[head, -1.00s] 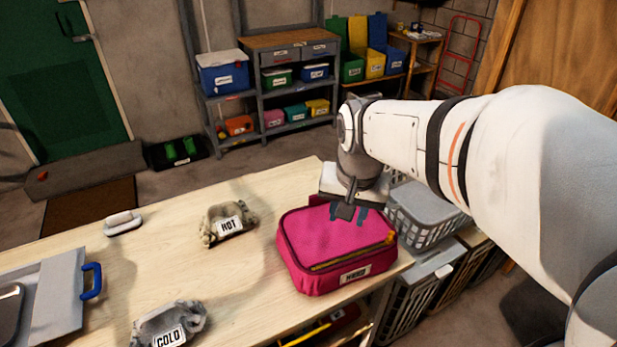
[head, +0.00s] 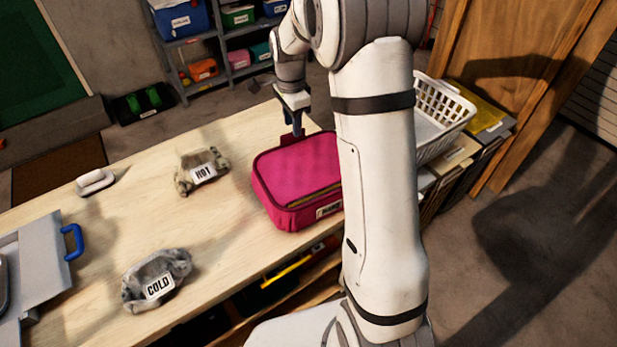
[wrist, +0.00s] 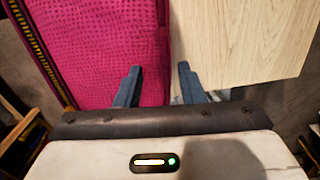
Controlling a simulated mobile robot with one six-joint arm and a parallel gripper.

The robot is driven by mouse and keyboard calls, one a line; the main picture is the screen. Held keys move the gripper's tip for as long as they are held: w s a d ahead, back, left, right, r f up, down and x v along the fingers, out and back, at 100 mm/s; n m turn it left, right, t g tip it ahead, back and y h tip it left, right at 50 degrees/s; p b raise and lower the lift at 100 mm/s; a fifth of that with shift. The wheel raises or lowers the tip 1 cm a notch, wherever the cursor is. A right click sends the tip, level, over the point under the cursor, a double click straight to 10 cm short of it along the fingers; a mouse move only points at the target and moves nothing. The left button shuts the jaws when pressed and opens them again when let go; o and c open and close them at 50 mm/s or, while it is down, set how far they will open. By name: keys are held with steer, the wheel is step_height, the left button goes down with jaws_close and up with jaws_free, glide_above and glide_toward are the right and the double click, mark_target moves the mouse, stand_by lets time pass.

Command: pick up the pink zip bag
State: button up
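The pink zip bag (head: 298,172) lies on the wooden table near its right end, with a yellow zip and a white label on its front side. My gripper (head: 293,130) points down at the bag's far edge. In the wrist view, my gripper (wrist: 159,70) is open, its two dark fingers apart. The left finger is over the pink bag (wrist: 95,50) and the right finger is over bare table, so the bag's edge runs between them. I cannot tell whether either finger touches the bag. My arm hides the bag's right end in the head view.
On the table (head: 110,230) are a cloth bundle labelled HOT (head: 200,172), one labelled COLD (head: 157,280), a small white object (head: 95,182) and a grey case with a blue handle (head: 72,242). A white basket (head: 440,110) stands right of the table.

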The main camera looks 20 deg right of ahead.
steer(key=f, duration=0.2)
steer(key=f+p, duration=0.1)
steer(key=shift+w+f, duration=0.35)
steer(key=shift+f, duration=0.45)
jaws_close()
